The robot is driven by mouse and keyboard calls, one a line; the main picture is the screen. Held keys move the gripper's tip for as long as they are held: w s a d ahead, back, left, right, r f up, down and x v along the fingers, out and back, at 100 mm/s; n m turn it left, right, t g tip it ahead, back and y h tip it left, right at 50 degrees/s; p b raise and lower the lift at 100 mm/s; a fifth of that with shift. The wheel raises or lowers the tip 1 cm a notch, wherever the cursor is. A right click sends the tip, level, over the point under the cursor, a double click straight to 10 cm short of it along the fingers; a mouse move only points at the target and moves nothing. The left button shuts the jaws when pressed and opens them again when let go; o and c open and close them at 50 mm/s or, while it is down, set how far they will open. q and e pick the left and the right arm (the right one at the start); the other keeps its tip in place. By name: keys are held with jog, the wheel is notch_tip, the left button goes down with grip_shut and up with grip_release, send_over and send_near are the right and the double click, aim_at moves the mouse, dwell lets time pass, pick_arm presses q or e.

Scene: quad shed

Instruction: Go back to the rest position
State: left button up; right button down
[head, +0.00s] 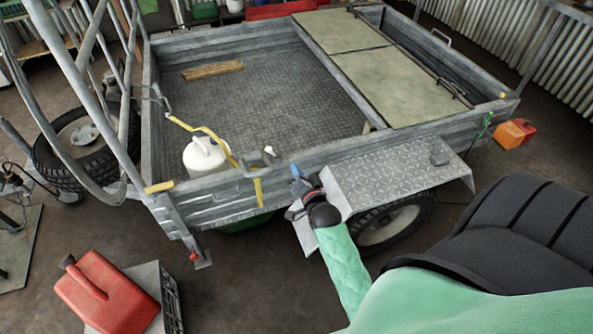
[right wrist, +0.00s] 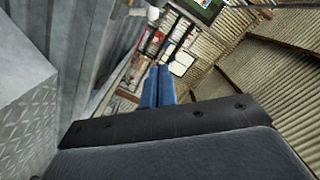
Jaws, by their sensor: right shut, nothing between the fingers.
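My right gripper (head: 297,174) is at the near side wall of the grey metal trailer (head: 330,152), just left of the tread-plate fender (head: 390,180). Its blue fingers (right wrist: 157,86) lie side by side in the right wrist view, shut with nothing between them. My green right arm reaches in from the lower right. In the head view I cannot tell if the gripper touches the trailer wall. My left gripper is not in view.
A white gas bottle (head: 204,157) with a yellow strap stands inside the trailer's near left corner. A grey block (head: 439,152) lies on the fender. A red jerrycan (head: 105,295) is at lower left. Bare floor (head: 245,285) lies in front of the trailer.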

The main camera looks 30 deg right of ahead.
dwell(0.3)
jog(key=s+a+f+n+g+y, duration=0.1)
jog(key=s+a+f+n+g, duration=0.15)
jog(key=f, duration=0.55)
jog(key=s+a+f+n+g+y, duration=0.1)
jog(key=s+a+f+n+g, duration=0.1)
jog(key=a+f+n+g, duration=0.35)
jog(key=s+a+f+n+g+y, duration=0.1)
jog(key=s+a+f+g, duration=0.15)
jog(key=f, duration=0.75)
jog(key=s+a+f+n+g, duration=0.2)
jog(key=s+a+f, duration=0.2)
jog(key=s+f, duration=0.4)
jog(key=s+a+f+n+g, duration=0.2)
jog(key=s+f, duration=0.6)
jog(key=s, duration=0.7)
jog(key=shift+a+f+g+y, duration=0.15)
jog(key=shift+a+g+y, duration=0.25)
jog(key=shift+a+g, duration=0.6)
jog(key=shift+a+t, duration=0.25)
